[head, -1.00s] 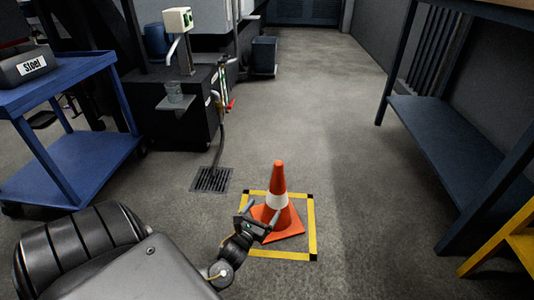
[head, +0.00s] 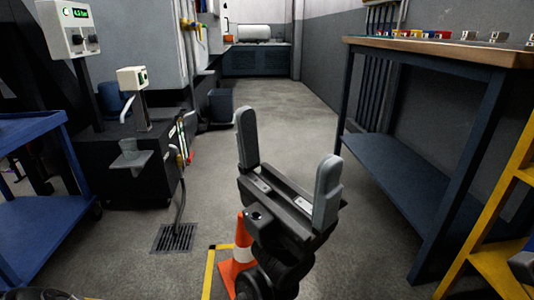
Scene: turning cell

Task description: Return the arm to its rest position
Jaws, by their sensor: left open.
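My left gripper (head: 287,165) is raised in front of the camera in the head view, its two grey fingers pointing up and spread wide. Nothing is between the fingers. An orange cone (head: 229,272) with a white band stands on the floor behind and below the gripper. The gripper and its wrist hide much of the cone. The cone is inside a yellow taped square (head: 209,272) on the floor, which is also partly hidden. My right gripper does not show.
A blue cart (head: 40,215) stands at the left, beside a black cabinet (head: 130,180). A floor drain (head: 174,238) lies near it. A workbench (head: 440,48) with a lower shelf is at the right, with a yellow frame (head: 490,205) in front. The middle aisle is clear.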

